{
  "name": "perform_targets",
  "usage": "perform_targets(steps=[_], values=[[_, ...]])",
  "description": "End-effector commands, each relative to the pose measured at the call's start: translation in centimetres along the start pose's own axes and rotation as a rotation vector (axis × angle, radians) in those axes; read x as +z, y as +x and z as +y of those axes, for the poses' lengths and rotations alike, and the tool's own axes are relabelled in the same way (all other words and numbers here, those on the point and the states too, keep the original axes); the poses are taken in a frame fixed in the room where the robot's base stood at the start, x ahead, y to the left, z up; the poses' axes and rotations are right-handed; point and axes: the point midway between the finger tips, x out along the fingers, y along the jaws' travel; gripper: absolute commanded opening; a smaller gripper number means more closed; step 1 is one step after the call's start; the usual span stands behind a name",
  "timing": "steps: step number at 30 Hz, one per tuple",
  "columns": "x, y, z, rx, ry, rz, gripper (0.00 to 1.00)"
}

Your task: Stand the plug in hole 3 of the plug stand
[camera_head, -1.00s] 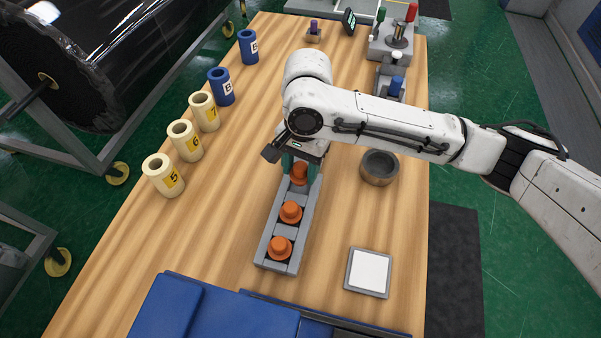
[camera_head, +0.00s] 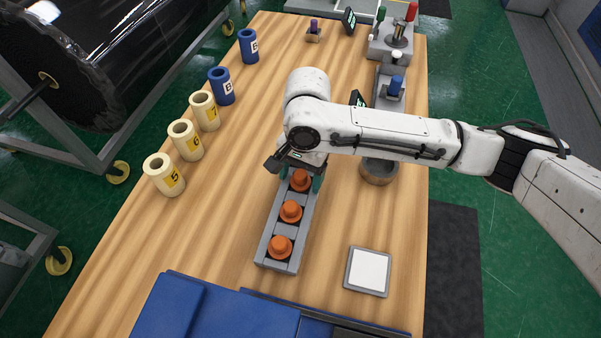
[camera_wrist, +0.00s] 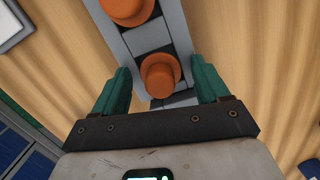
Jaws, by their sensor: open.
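The grey plug stand (camera_head: 271,237) lies lengthwise on the wooden table. Three orange plugs stand in a row in it: a near one (camera_head: 280,247), a middle one (camera_head: 291,211) and a far one (camera_head: 300,180). My gripper (camera_head: 300,184) is over the far end of the stand, its teal fingers apart on both sides of the far plug. In the wrist view this plug (camera_wrist: 158,74) sits between the open fingers, with a gap at each side. It looks upright in the stand, like the others. Its lower part and any hole numbers are hidden.
Cream rolls (camera_head: 187,141) and blue rolls (camera_head: 221,87) stand along the left side. A round bowl (camera_head: 377,172) is partly behind my arm. A white-topped square pad (camera_head: 367,270) lies to the right of the stand. Blue cases (camera_head: 215,310) lie at the front edge.

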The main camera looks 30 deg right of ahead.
Motion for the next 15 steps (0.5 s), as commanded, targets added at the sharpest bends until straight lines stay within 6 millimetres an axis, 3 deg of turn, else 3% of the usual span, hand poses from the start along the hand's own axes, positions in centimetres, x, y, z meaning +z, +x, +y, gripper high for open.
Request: perform_targets(steps=[8,15], values=[[0.0,-0.9,-0.1,-0.002,0.0,0.0,0.75],[0.1,-5.4,-0.1,-0.003,-0.001,0.001,0.75]])
